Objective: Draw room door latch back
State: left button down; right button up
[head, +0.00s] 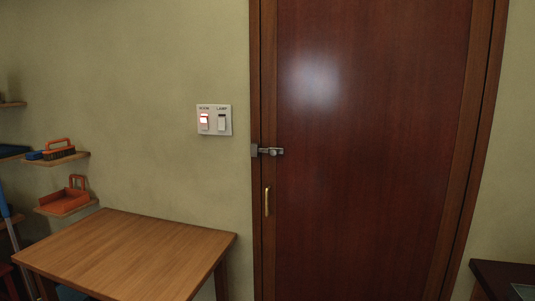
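The room door (370,170) is dark reddish wood in a brown frame and looks closed. A grey metal latch (268,151) sits at the door's left edge, reaching from the frame onto the door. A brass-coloured handle (267,201) is below the latch. Neither of my grippers shows in the head view.
A bare wooden table (130,252) stands at the lower left, near the door. A switch plate (214,120) with one red-lit switch is on the wall. Small shelves (68,204) with orange and blue items are at left. A dark surface (500,281) is at lower right.

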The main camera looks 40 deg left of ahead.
aim_at(273, 152)
jog(key=i+j+u, duration=0.25)
jog(key=i+u, duration=0.7)
jog(key=i, duration=0.2)
jog(key=i+l+u, duration=0.25)
jog(key=i+u, duration=0.25)
jog(key=i, duration=0.1)
